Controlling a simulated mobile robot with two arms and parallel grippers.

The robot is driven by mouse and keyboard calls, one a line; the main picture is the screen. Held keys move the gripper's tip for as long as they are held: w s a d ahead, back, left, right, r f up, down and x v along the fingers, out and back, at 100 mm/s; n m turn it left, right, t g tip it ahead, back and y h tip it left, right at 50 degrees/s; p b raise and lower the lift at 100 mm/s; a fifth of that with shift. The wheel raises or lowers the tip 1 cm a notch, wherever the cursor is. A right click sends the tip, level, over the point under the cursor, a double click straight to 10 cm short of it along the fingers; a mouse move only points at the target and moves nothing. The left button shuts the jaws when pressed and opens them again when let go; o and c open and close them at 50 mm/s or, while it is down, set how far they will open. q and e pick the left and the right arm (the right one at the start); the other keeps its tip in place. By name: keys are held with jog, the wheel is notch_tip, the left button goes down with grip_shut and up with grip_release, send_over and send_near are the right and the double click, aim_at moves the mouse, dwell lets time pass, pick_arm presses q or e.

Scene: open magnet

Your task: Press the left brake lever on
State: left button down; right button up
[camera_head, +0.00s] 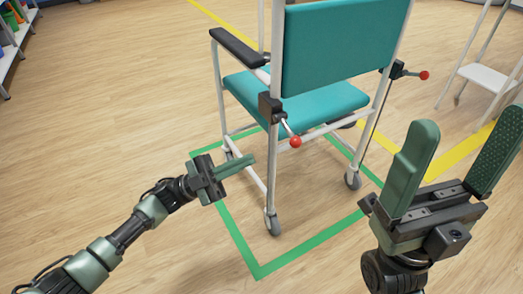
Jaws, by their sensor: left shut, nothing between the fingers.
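A teal wheelchair-like chair (328,48) with white tube frame stands ahead, seen from behind. Its left brake lever (290,133) ends in a red knob and sticks out from a black block on the left rear post. The right brake lever (414,74), also red-tipped, is on the right post. My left gripper (252,166) is shut and empty, below and left of the left lever's knob, apart from it in the picture. My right gripper (458,165) is open and empty at the lower right, near the camera. How the levers' angles relate to on or off cannot be told.
A green taped rectangle (306,244) marks the wooden floor around the chair's wheels. A yellow line (462,150) crosses the floor behind. A white wheeled frame with a shelf (484,78) stands at the upper right. Shelving (12,45) is at the upper left. The floor at left is clear.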

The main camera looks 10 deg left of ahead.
pick_arm(q)
jog(key=shift+v, duration=1.45)
jog(key=shift+r, duration=0.1)
